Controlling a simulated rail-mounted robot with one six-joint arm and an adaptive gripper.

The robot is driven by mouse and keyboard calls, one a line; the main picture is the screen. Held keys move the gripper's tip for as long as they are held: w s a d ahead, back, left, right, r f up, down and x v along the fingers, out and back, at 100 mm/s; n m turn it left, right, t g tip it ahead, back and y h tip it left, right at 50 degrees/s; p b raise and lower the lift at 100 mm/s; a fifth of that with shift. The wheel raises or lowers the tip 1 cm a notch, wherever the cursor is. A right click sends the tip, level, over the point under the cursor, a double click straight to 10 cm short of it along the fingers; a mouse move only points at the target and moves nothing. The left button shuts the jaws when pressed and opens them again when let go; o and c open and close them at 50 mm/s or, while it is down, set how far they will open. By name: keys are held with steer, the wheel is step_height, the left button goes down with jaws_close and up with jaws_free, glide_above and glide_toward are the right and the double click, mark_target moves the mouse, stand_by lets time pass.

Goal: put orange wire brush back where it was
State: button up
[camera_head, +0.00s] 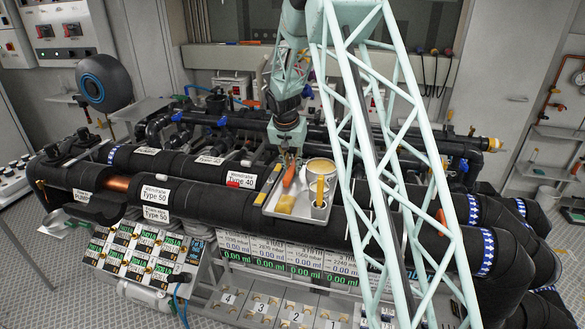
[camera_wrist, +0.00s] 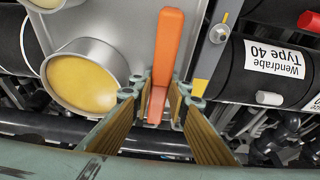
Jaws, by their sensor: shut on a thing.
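The orange wire brush (camera_wrist: 166,48) is between the fingers of my gripper (camera_wrist: 158,100), which is shut on its handle. In the wrist view the brush points up the picture, over the grey tray (camera_wrist: 122,22). In the head view the brush (camera_head: 289,176) shows under my gripper (camera_head: 288,157), at the left part of the tray (camera_head: 268,198). I cannot tell whether it touches the tray floor. Its bristles cannot be made out.
The tray rests on black insulated pipes. A pale green lattice (camera_head: 375,150) stands in front.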

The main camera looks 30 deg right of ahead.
steer(key=shift+f, duration=0.15)
steer(key=o, duration=0.5)
steer(key=shift+r+p, duration=0.3)
steer(key=shift+r, duration=0.05)
steer(key=shift+r+p, duration=0.35)
steer(key=shift+r, duration=0.3)
steer(key=v, duration=1.1)
steer(key=shift+s+a+r, duration=0.1)
steer(key=shift+s, duration=0.05)
steer(key=shift+r, duration=0.1)
